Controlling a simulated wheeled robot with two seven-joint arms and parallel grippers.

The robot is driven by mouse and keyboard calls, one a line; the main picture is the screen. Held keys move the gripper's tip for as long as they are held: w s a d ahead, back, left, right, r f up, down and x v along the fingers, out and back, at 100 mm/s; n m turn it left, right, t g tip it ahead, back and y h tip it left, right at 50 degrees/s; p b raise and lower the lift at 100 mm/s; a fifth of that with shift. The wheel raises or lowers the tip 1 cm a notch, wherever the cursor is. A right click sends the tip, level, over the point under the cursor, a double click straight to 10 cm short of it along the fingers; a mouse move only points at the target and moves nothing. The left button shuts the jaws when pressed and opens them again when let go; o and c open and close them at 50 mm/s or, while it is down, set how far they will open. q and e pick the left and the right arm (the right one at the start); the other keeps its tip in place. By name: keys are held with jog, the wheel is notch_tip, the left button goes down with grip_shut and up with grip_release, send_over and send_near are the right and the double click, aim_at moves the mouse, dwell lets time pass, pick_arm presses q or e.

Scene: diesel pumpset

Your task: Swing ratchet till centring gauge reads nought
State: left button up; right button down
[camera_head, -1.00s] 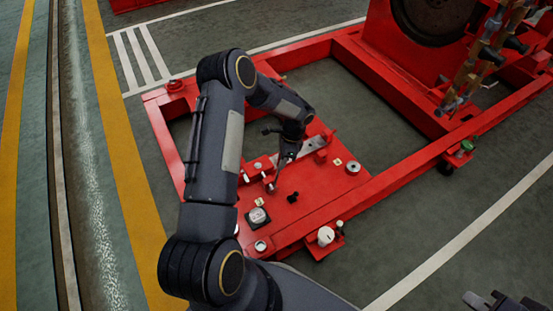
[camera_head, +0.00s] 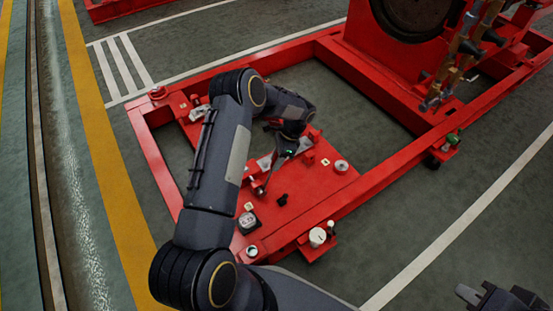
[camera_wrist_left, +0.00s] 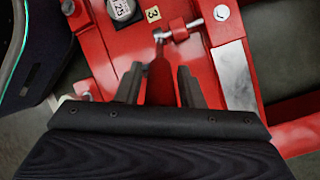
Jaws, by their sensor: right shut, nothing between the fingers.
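The ratchet (camera_head: 270,178) is a slim grey lever low over the red plate, with a silver knob at its lower end. In the left wrist view its dark, reddish-reflecting bar (camera_wrist_left: 160,80) runs between the fingers of my left gripper (camera_wrist_left: 160,78). Those fingers stand apart, with thin gaps beside the bar. In the head view my left gripper (camera_head: 287,150) is at the lever's upper end, partly hidden by my wrist. The small gauge (camera_head: 247,220) with a pale display lies by the "3" tag; it also shows in the left wrist view (camera_wrist_left: 122,9), its reading unclear. My right gripper (camera_head: 492,300) is shut and empty.
The red base frame (camera_head: 390,182) surrounds the plate, with a large dark wheel (camera_head: 415,12) behind. Floor at right is clear.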

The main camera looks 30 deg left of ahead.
pick_arm(q)
jog(key=shift+o, duration=0.8)
jog(key=shift+r, duration=0.1)
jog(key=p+v, duration=0.2)
jog(key=v, duration=0.5)
jog(key=shift+r, duration=0.35)
jog(key=shift+w+d, duration=0.1)
dwell(0.4)
dwell(0.4)
